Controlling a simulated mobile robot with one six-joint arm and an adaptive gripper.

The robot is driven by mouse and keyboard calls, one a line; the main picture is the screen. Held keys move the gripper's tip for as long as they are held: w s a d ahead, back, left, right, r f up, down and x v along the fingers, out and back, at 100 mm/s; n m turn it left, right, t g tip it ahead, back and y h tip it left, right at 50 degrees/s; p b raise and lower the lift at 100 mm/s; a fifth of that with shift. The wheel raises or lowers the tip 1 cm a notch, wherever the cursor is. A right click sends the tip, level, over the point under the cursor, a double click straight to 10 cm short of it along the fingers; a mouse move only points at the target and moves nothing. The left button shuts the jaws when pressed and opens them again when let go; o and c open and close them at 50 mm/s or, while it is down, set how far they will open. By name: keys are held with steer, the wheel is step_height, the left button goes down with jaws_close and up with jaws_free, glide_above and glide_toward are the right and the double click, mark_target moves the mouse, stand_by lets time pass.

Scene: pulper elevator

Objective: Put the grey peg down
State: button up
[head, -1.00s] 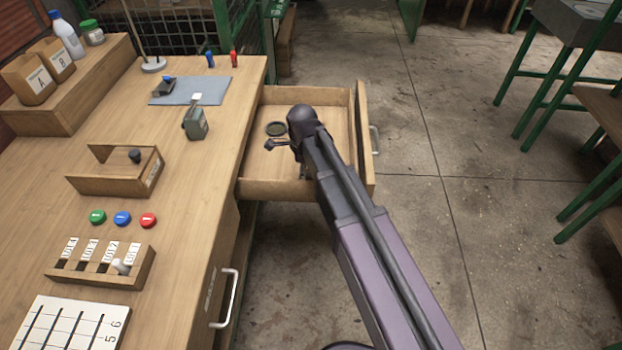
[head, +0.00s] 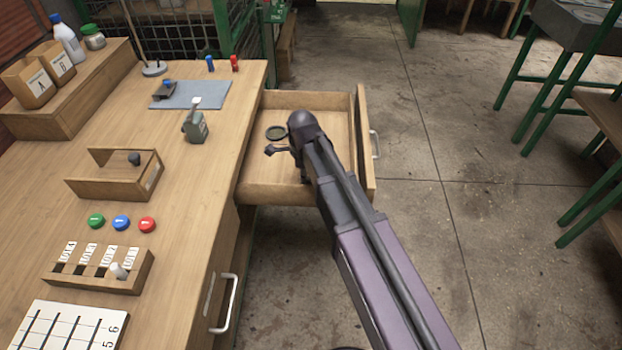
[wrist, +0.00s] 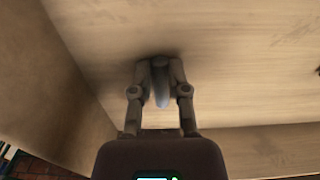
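The grey peg (wrist: 160,85) is in the wrist view, between the two fingers of my gripper (wrist: 160,72). The fingers appear closed against its sides. The fingertips and the peg's far end are close to the pale wooden floor of the open drawer (head: 259,193), with a dark shadow around them. I cannot tell whether the peg touches the floor. In the head view my arm reaches into the drawer and hides most of the gripper and the peg.
A dark round dish (head: 276,133) lies in the drawer, left of my arm. The drawer walls surround the gripper. The workbench (head: 185,215) at left carries a slotted rack (head: 135,282), an open wooden box (head: 105,187), coloured buttons (head: 121,223) and a grey-green device (head: 196,130).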

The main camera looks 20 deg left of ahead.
steer(key=shift+r, duration=0.15)
jaws_close()
step_height(320, 180, up, 10)
steer(key=p, duration=1)
stand_by(0.7)
step_height(320, 180, up, 14)
steer(key=p, duration=1.4)
step_height(320, 180, up, 17)
steer(key=p, duration=1.7)
